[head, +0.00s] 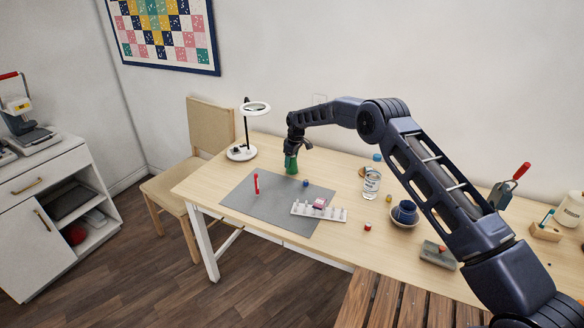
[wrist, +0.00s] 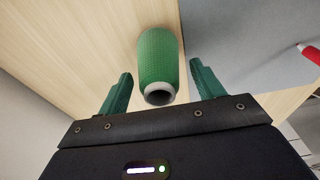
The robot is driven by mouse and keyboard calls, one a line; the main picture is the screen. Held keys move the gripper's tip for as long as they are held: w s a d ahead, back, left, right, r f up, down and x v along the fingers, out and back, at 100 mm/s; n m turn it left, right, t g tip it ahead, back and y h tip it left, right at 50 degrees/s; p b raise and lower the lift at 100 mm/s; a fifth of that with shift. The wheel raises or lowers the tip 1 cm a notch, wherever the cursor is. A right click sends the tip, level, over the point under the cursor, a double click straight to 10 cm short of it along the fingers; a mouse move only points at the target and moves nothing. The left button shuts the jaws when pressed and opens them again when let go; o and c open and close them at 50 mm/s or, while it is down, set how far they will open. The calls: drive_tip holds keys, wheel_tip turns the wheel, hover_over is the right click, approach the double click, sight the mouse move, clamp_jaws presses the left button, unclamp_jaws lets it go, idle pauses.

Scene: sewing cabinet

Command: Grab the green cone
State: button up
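The green cone (head: 291,164) is a spool of green thread standing upright on the wooden table at the back edge of the grey mat. In the wrist view the green cone (wrist: 158,62) shows its pale top rim and dark hole facing me. My gripper (head: 297,150) is above and around the top of the cone in the head view. In the wrist view my gripper (wrist: 160,88) is open, with one green finger on each side of the cone and a visible gap on both sides. The fingers look apart from the cone.
The grey mat (head: 262,212) holds a red marker (head: 257,184), a small blue spool (head: 305,184) and a white peg rack (head: 330,213). A ring lamp (head: 241,152) stands left of the cone.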

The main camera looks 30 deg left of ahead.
drive_tip(key=c, duration=0.9)
